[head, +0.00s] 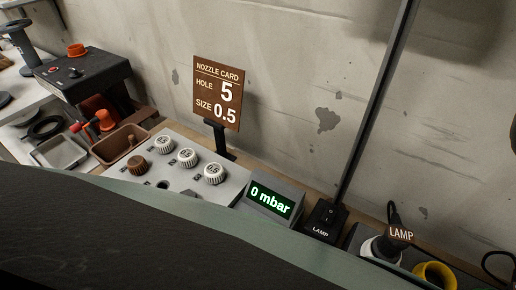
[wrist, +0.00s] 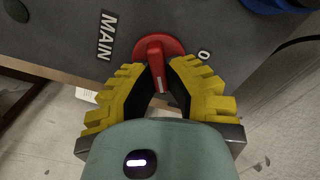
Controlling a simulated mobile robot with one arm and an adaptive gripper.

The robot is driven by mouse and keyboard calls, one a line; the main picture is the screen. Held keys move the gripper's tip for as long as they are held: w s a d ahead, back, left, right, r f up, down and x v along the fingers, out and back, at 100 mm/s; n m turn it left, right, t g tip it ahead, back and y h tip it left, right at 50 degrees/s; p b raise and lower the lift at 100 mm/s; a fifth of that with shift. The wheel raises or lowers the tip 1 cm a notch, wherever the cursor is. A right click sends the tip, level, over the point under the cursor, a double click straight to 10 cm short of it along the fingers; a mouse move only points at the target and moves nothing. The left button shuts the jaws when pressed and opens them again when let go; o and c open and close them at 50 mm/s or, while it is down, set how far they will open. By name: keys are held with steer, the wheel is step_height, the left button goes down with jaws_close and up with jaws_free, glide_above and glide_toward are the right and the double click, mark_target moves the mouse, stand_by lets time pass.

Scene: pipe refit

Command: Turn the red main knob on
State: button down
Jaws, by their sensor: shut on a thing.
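The red main knob (wrist: 156,53) shows in the wrist view at the top centre, on a dark grey panel (wrist: 60,30) beside a MAIN label (wrist: 105,37). A "0" mark (wrist: 204,54) is printed to its right. The knob's handle, with a white line at its end, points down in the picture. My gripper (wrist: 159,84), with yellow ribbed fingers, is shut on this handle, one finger on each side. The knob and my gripper are not clearly visible in the head view. There a display (head: 270,199) reads 0 mbar.
The head view shows a grey block with white caps (head: 187,157) and a brown cap (head: 137,165), a nozzle card (head: 217,92) reading hole 5, size 0.5, and a lamp switch (head: 326,219). A dark pole rises beside it. A blue thing (wrist: 270,5) sits at the wrist view's upper right.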

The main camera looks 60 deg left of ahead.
steer(key=m, duration=0.6)
steer(key=shift+s+f+b, duration=0.1)
steer(key=shift+b, duration=0.2)
stand_by(0.4)
steer(key=c, duration=1)
jaws_free()
steer(key=shift+d, duration=0.1)
step_height(320, 180, up, 12)
stand_by(0.3)
